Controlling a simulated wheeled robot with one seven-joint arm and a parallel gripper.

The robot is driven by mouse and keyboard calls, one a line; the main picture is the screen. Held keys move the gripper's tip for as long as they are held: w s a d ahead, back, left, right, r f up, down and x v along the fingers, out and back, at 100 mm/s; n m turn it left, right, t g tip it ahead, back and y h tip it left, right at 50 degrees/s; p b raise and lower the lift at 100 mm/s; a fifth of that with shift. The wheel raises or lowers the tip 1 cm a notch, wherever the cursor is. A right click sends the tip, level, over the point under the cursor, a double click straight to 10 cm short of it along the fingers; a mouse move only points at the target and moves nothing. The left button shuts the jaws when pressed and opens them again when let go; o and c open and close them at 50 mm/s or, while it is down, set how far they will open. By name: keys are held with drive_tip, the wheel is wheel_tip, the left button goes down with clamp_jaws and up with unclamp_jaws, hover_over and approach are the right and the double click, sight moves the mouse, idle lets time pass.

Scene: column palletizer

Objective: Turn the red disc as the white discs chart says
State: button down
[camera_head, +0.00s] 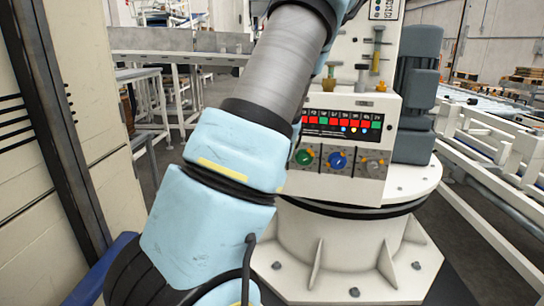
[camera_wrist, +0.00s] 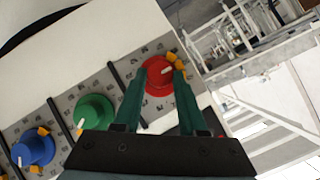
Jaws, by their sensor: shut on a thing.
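The red disc (camera_wrist: 158,86) is a round knob with a white pointer line, on a grey dial plate with small marks, in the wrist view. My gripper (camera_wrist: 161,78) has its two dark green fingers closed on opposite sides of it. An orange-yellow tab (camera_wrist: 174,60) sits at the dial's edge near the right fingertip. In the head view my arm hides the red disc and gripper. A chart panel (camera_head: 384,9) with coloured dots is cut off at the top; its marks are too small to read.
Beside the red disc are a green disc (camera_head: 304,157), a blue disc (camera_head: 338,160) and a grey-white disc (camera_head: 374,166). Above them is a dark display (camera_head: 343,123) with red and green squares. A cabinet (camera_head: 95,110) stands close on the left; conveyors (camera_head: 490,160) run along the right.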

idle(0.4)
drive_tip(key=shift+c, duration=2.3)
unclamp_jaws()
drive_tip(key=shift+s, duration=0.1)
drive_tip(key=p+v, duration=0.1)
drive_tip(key=v, duration=0.9)
drive_tip(key=shift+s, duration=0.3)
drive_tip(key=shift+r, duration=0.15)
